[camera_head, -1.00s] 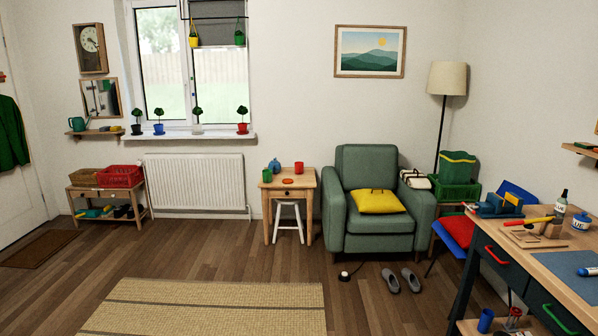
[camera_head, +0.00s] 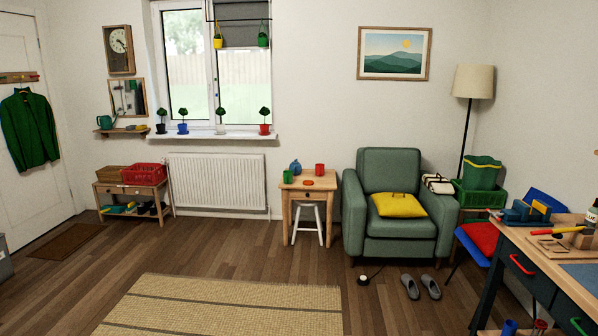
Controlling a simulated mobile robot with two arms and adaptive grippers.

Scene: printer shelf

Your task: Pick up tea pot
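A small blue tea pot (camera_head: 295,167) stands at the back of a little wooden side table (camera_head: 309,187), left of the armchair. A green mug (camera_head: 288,177) stands in front of it to the left, and a red mug (camera_head: 320,169) stands to its right. A flat orange-red disc (camera_head: 308,183) lies on the tabletop in front. The tea pot is small in the view, and its lower part is partly hard to make out. Neither of my grippers shows in the head view.
A green armchair (camera_head: 399,207) with a yellow cushion stands right of the side table. A white stool (camera_head: 308,222) is under the table. A woven rug (camera_head: 220,306) lies on open wooden floor. A workbench (camera_head: 559,262) fills the right edge, and slippers (camera_head: 421,287) lie before the armchair.

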